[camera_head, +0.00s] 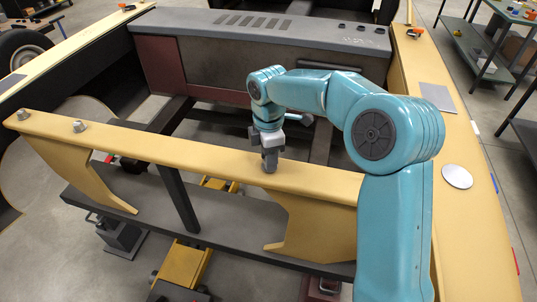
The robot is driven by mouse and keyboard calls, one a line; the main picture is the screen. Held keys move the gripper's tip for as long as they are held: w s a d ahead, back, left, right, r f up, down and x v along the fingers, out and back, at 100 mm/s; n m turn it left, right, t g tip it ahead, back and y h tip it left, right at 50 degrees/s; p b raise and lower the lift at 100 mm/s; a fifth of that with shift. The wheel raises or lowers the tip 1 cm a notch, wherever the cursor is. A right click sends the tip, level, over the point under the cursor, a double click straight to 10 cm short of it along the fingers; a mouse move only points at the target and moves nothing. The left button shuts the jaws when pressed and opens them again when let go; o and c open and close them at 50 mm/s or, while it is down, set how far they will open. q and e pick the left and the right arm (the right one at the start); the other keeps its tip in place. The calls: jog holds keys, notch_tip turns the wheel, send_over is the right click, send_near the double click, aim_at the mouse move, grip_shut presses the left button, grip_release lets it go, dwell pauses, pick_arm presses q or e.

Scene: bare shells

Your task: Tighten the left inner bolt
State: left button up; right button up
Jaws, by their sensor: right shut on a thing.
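The yellow crossbeam (150,146) runs across the frame. Two grey bolts stand on its left part: an outer bolt (22,114) near the left end and an inner bolt (79,126) to the right of it. My right gripper (269,143) is above the beam, well to the right of both bolts. It is shut on a grey tool (269,162) whose lower end is at the beam's top face; I cannot tell whether it touches. My left gripper is not in view.
Yellow side rails (465,190) flank the frame, the right one bearing a round silver disc (457,176). A workbench (485,45) stands at the far right. The beam top between inner bolt and gripper is clear.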

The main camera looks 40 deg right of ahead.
jog(key=m, duration=0.4)
jog(key=shift+d+r+m, duration=0.1)
jog(key=shift+d+m, duration=0.05)
jog(key=shift+m, duration=0.25)
jog(key=m, duration=0.3)
jog(key=shift+m, duration=0.3)
jog(key=m, duration=0.8)
jog(key=shift+b, duration=0.35)
jog(key=m, duration=0.7)
jog(key=shift+b, duration=0.4)
jog(key=m, duration=0.6)
jog(key=shift+r+t+b, duration=0.1)
jog(key=shift+t+b, duration=0.2)
jog(key=shift+b, duration=0.1)
jog(key=shift+m, duration=0.5)
